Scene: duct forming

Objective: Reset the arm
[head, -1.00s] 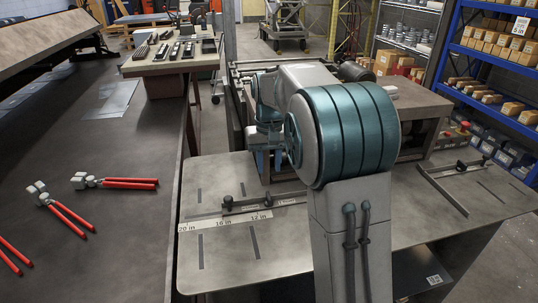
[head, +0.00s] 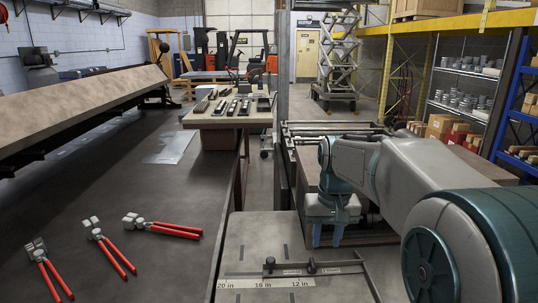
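My arm reaches forward from the lower right of the head view. My gripper (head: 328,240) points down over the near metal worktable (head: 250,250), in front of the machine frame. Its two light-blue fingers stand apart with nothing visible between them. I cannot tell its exact height above the surface.
Red-handled hand tools, one of them a crimper (head: 110,247), lie on the dark bench (head: 185,190) at left. A scale strip (head: 265,283) and a black-knobbed stop bar (head: 312,268) lie close below my gripper. A small table (head: 215,122) with tools stands behind.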

